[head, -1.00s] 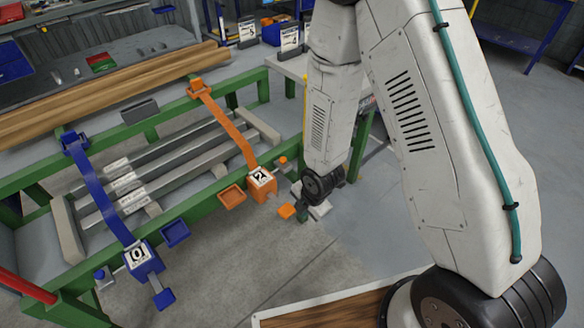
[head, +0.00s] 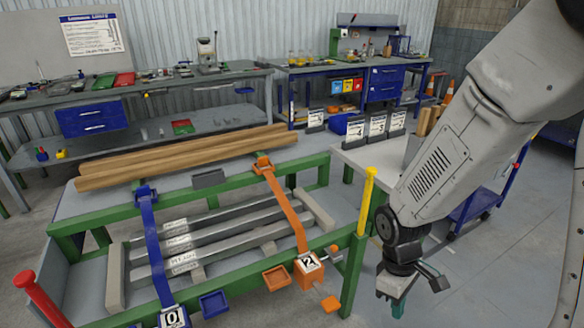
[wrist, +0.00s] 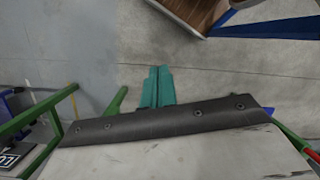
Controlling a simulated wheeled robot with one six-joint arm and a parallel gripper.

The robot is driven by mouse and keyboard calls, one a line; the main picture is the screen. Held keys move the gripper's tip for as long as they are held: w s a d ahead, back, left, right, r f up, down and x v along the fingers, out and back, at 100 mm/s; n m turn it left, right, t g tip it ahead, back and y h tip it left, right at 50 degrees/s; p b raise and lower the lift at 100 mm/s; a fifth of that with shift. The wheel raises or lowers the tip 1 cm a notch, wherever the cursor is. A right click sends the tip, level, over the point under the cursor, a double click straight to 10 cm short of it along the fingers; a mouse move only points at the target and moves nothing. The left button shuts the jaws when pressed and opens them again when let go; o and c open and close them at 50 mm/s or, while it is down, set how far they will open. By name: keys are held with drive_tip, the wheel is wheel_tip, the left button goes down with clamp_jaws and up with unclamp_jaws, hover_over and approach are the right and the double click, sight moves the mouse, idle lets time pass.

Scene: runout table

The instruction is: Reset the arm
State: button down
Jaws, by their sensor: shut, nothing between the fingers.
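My gripper (head: 398,308) hangs at the lower right of the head view, beside the right end of the green runout table (head: 347,275). It points down toward the floor. In the wrist view its two teal fingers (wrist: 157,87) lie together with nothing between them, over bare grey floor. My arm reaches in from the right edge of the head view, bent down at the elbow. Nothing touches the fingers.
The table holds metal bars (head: 190,245) under a blue strap (head: 153,240) and an orange strap (head: 285,208). A yellow post (head: 366,200) stands close left of my arm. A blue cart (head: 480,210) is behind it. Floor at the lower right is open.

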drive_tip(key=s+d+r+m+t, duration=0.1)
drive_tip(key=s+r+m, duration=0.2)
drive_tip(key=r, duration=0.5)
drive_tip(key=s+d+r+m+t+y, duration=0.1)
drive_tip(key=s+r+m, duration=0.2)
drive_tip(key=r, duration=0.6)
drive_tip(key=s+d+r+m+t, duration=0.2)
drive_tip(key=s+r, duration=0.3)
drive_tip(key=r, duration=0.3)
drive_tip(key=shift+s+r+m, duration=0.15)
drive_tip(key=shift+s+m, duration=0.25)
drive_tip(key=shift+m, duration=0.1)
